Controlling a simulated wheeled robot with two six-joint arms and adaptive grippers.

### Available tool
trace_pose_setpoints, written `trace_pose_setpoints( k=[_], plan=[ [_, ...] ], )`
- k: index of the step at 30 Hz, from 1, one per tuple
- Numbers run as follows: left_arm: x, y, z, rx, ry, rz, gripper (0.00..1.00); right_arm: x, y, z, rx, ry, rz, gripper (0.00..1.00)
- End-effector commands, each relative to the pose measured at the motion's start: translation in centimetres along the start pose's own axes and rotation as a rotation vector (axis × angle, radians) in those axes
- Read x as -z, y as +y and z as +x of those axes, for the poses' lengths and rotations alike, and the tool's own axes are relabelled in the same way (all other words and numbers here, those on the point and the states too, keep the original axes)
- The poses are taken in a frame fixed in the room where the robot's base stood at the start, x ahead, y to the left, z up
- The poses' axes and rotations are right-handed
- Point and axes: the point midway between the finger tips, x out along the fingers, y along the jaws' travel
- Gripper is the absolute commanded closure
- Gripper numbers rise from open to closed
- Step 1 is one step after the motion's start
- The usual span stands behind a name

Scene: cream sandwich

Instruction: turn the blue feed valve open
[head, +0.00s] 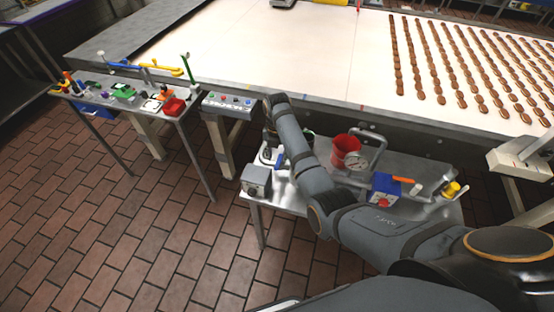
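A small blue handle (279,160), which looks like the feed valve's, shows on the metal side table just left of my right forearm. Its exact angle is too small to read. My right arm comes in from the lower right and bends down at its wrist above this spot. My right gripper (268,138) is close to the blue handle, mostly hidden by the arm and small in view. I cannot tell whether it touches the handle or how its fingers stand. My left gripper is out of view.
The side table (290,200) also holds a grey box (257,181), a red cup (345,150), a round gauge (355,161), a blue box with a red knob (385,188) and piping. The conveyor (250,45) with rows of biscuits (440,65) lies behind. A tool table (150,88) stands left.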

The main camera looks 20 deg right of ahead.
Motion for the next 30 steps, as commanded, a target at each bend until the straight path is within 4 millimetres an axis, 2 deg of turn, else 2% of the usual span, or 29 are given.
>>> trace_pose_setpoints(
  k=[3, 6, 16, 17, 25, 30],
  plan=[
    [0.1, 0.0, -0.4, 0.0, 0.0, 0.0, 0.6, 0.1, -0.1, 2.0, 0.003, 0.003, 0.0, 0.6],
    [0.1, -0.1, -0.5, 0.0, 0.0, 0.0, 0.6, 0.0, 0.0, 3.1, 0.001, 0.001, 0.0, 0.6],
    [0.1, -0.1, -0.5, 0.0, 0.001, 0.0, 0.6, 0.0, 0.0, 3.8, -0.001, -0.001, 0.001, 0.6],
    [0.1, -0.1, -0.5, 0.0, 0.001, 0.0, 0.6, 0.0, 0.0, 3.8, 0.0, -0.001, 0.001, 0.62],
    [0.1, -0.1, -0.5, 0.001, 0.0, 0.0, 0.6, 0.0, 0.0, 3.8, 0.0, -0.001, 0.001, 0.98],
    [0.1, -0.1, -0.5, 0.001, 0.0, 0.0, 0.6, 0.0, 0.0, 3.8, 0.0, -0.001, 0.001, 1.0]
  ],
)
